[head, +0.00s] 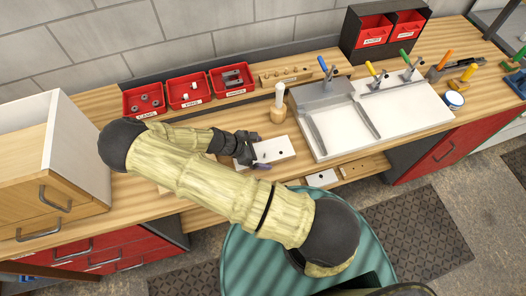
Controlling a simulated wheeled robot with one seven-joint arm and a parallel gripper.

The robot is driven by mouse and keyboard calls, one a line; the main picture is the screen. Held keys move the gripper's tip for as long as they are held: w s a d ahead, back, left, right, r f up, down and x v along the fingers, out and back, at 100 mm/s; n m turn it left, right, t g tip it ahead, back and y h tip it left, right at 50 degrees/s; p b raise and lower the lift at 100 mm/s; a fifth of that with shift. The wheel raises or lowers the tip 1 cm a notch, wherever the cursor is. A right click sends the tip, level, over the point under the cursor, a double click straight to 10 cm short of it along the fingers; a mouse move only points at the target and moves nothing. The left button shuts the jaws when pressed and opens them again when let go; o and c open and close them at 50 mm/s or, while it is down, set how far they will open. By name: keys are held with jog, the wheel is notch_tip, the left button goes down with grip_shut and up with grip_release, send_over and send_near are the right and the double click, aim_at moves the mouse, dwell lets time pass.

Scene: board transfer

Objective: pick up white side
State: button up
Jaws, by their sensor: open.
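A small white board (277,149) with dark holes lies on the wooden workbench at the centre, and is likely the white side. My gripper (250,152) is at its left end, pointing down, and is open. The gripper hides part of that end; I cannot tell whether the fingers touch the board or straddle it. A second white piece (321,178) with holes lies lower down, at the bench's front edge. My arm crosses the bench from the lower right and hides part of it.
Red bins (188,91) with small parts stand at the back left. A grey and white fixture (405,112) with coloured-handled clamps fills the right side. A bottle in a wooden base (278,105) stands behind the board. A wooden drawer cabinet (55,165) is at left.

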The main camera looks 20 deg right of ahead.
aim_at(260, 153)
jog(key=shift+a, duration=0.1)
dwell(0.4)
jog(key=c, duration=1.1)
jog(key=shift+r, duration=0.1)
jog(key=shift+c, duration=0.2)
notch_tip(260, 153, up, 10)
jog(key=b, duration=0.2)
jog(key=shift+b, duration=0.35)
